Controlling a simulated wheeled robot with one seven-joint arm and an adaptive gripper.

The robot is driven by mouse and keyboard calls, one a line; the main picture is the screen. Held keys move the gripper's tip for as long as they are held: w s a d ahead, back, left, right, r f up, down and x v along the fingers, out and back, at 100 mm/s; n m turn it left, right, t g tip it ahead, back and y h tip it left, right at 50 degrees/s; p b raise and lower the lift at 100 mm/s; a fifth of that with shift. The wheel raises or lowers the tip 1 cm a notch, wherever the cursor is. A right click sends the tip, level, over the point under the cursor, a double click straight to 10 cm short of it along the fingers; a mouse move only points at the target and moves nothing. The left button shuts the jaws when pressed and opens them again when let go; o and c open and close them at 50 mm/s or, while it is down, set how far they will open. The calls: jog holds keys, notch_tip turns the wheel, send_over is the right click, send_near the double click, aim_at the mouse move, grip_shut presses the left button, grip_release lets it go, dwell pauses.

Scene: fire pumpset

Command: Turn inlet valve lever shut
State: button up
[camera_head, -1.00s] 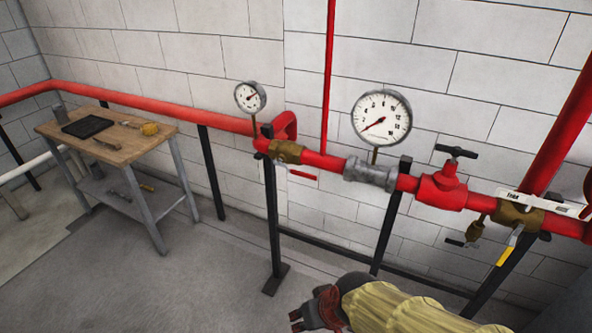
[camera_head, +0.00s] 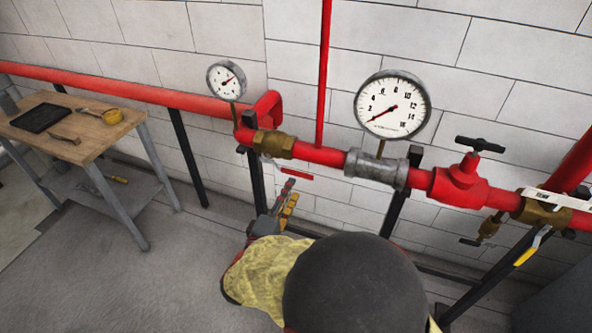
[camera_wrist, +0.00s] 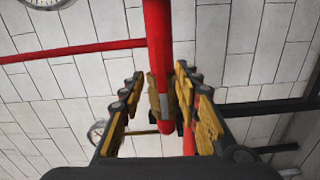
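A brass valve (camera_head: 273,144) sits on the red pipe below the small gauge. Its red lever (camera_head: 294,173) lies along the pipe, just under it. My gripper (camera_head: 287,194) is raised just below this lever in the head view. In the wrist view my gripper (camera_wrist: 158,76) is open, with yellow-padded fingers on both sides of a red bar and brass valve body (camera_wrist: 154,96). I cannot tell there where pipe ends and lever begins, or whether the fingers touch it. A second brass valve (camera_head: 545,211) at right has a yellow-ended lever (camera_head: 533,246) hanging down.
A small gauge (camera_head: 226,81) and a large gauge (camera_head: 392,105) stand above the pipe. A red handwheel valve (camera_head: 462,183) is to the right. Dark posts support the pipe. A wooden-topped table (camera_head: 98,141) with tools stands left. Floor between table and pipe is clear.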

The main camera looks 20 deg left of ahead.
aim_at(298, 175)
jog(key=w+b, duration=0.1)
jog(key=w, duration=0.3)
jog(key=w+b, duration=0.1)
jog(key=w, duration=0.2)
jog(key=shift+d+f+b, duration=0.2)
jog(key=shift+d+b, duration=0.05)
jog(key=shift+b, duration=0.1)
jog(key=shift+w+r+n, duration=0.1)
jog(key=shift+w+n, duration=0.2)
jog(key=shift+w, duration=0.2)
jog(key=shift+c, duration=1.1)
grip_shut()
